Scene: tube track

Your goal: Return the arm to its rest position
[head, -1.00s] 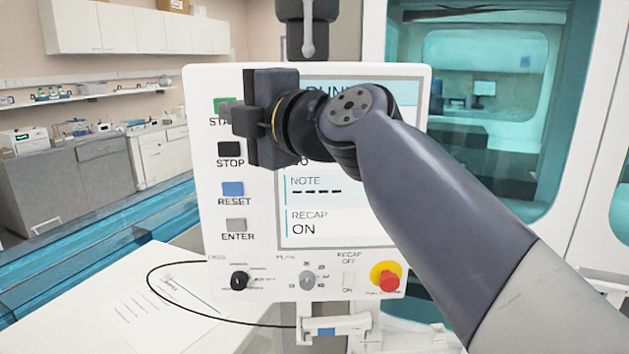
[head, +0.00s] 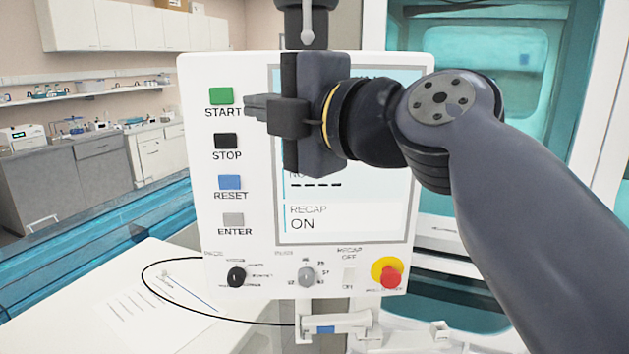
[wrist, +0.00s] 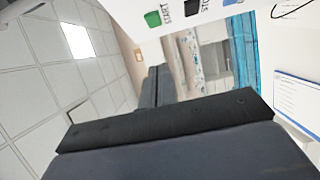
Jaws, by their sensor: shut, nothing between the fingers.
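My gripper (head: 262,108) is shut and empty in front of the control panel (head: 420,75), its fingers pointing left towards the START and STOP buttons. My arm reaches in from the lower right and covers part of the panel's screen (head: 345,220), where "RECAP ON" and a row of dashes can be read. The green START button (head: 221,96) and black STOP button (head: 226,141) are fully visible, with a gap between them and the fingertips. In the wrist view the shut fingers (wrist: 150,88) show with the green button (wrist: 153,19) beyond them.
The panel also carries a blue RESET button (head: 230,182), a grey ENTER button (head: 234,220), knobs and a red emergency stop (head: 390,276). A white table (head: 75,300) with a paper (head: 165,300) and a black cable lies at lower left. A glass-doored cabinet (head: 480,75) stands behind on the right.

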